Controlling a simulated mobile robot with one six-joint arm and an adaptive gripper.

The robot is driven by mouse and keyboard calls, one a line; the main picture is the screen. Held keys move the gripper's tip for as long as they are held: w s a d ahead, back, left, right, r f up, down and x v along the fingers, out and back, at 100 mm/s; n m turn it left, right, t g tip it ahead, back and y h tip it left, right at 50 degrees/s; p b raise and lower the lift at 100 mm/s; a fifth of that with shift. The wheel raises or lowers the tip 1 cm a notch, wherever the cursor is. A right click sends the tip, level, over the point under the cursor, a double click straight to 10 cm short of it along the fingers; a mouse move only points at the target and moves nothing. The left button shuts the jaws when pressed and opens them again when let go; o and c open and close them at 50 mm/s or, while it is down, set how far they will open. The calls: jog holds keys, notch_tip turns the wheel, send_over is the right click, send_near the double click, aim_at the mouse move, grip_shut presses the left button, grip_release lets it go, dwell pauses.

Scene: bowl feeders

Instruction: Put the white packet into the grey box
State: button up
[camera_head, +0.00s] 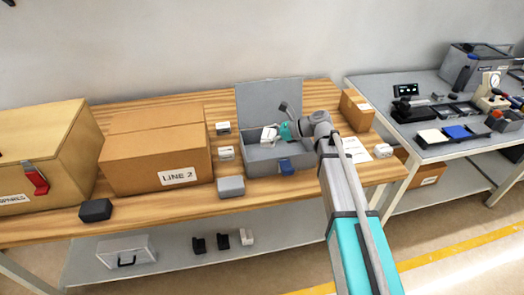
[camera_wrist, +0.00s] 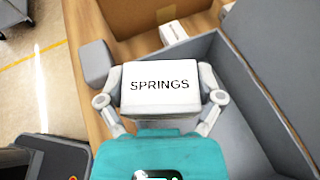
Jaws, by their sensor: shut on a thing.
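My gripper (camera_head: 275,134) is shut on the white packet (camera_head: 267,134). In the wrist view the packet (camera_wrist: 160,62) reads "SPRINGS" and sits between the two fingers of my gripper (camera_wrist: 161,88). The grey box (camera_head: 260,169) stands on the wooden bench with its lid raised at the back. In the head view the packet overlaps the box's open top. In the wrist view the box (camera_wrist: 250,110) lies beside and below the packet at the right; I cannot tell exactly how high the packet is above its floor.
Left of the box are small boxes (camera_head: 226,153) and a grey block (camera_head: 231,187). A "LINE 2" carton (camera_head: 155,155) and a wooden chest (camera_head: 40,150) stand further left. A small carton (camera_head: 356,110) is at the right. A blue latch (camera_head: 287,167) is on the box's front.

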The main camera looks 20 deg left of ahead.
jog(key=shift+w+a+f+b, duration=0.55)
jog(key=shift+f+b, duration=0.2)
jog(key=shift+f, duration=0.1)
jog(key=shift+w+a+f+b, duration=0.45)
jog(key=shift+w+f+b, duration=0.1)
jog(key=shift+f+b, duration=0.3)
jog(key=shift+w+a+f+b, duration=0.55)
jog(key=shift+f+b, duration=0.1)
jog(key=shift+f, duration=0.25)
jog(key=shift+w+a+f+b, duration=0.25)
jog(key=shift+w+f+b, duration=0.15)
jog(key=shift+f+b, duration=0.3)
jog(key=shift+s+f+b, duration=0.1)
jog(key=shift+f+b, duration=1.2)
jog(key=shift+b, duration=0.05)
jog(key=shift+f+b, duration=0.55)
jog(key=shift+f, duration=0.05)
jog(key=o, duration=1)
jog(key=shift+o, duration=0.2)
jog(key=shift+r, duration=0.2)
